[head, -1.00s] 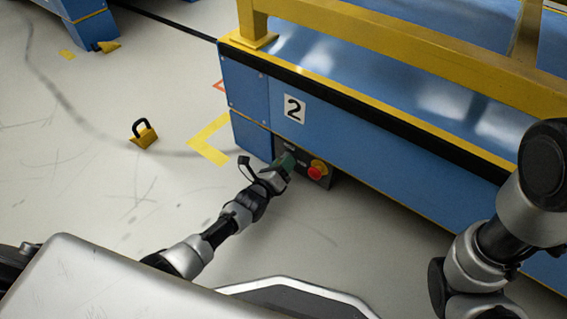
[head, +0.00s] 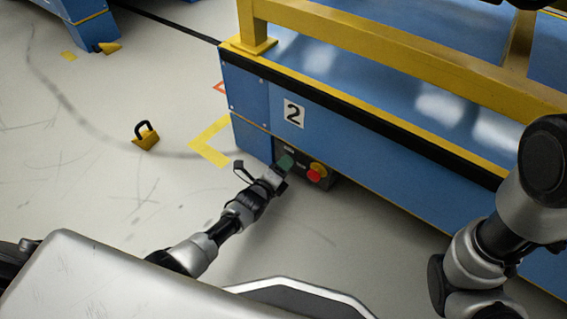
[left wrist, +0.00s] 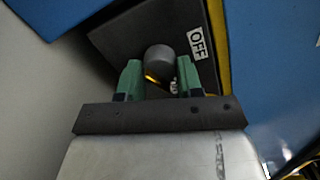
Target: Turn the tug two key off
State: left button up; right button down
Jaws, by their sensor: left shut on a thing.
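Tug two is the blue vehicle (head: 400,165) with the number 2 plate (head: 294,113) on its side. A dark control panel (head: 323,184) sits low on that side. In the left wrist view, a dark round key knob (left wrist: 160,60) stands on the panel beside a white OFF label (left wrist: 197,43). My left gripper (head: 284,168) is at the panel, and its green fingertips (left wrist: 160,78) are on either side of the knob, shut on it. The lower part of the key is partly shadowed, with a yellow glint. My right gripper is not in view.
A red button (head: 314,175) with a yellow collar is just right of my left gripper. A yellow padlock-shaped block (head: 146,139) stands on the floor at left. Yellow tape (head: 207,150) marks the floor by the tug's corner. The floor left of the tug is mostly clear.

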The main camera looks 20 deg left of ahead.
pick_arm(q)
jog(key=n, duration=0.3)
jog(key=n+p, duration=0.1)
jog(key=n, duration=0.2)
jog(key=shift+a+r+g+h, duration=0.1)
jog(key=shift+g+h, duration=0.2)
jog(key=n+p, duration=0.1)
jog(key=n, duration=0.2)
jog(key=shift+a+n, duration=0.1)
jog(key=shift+n, duration=1.5)
jog(key=o, duration=0.9)
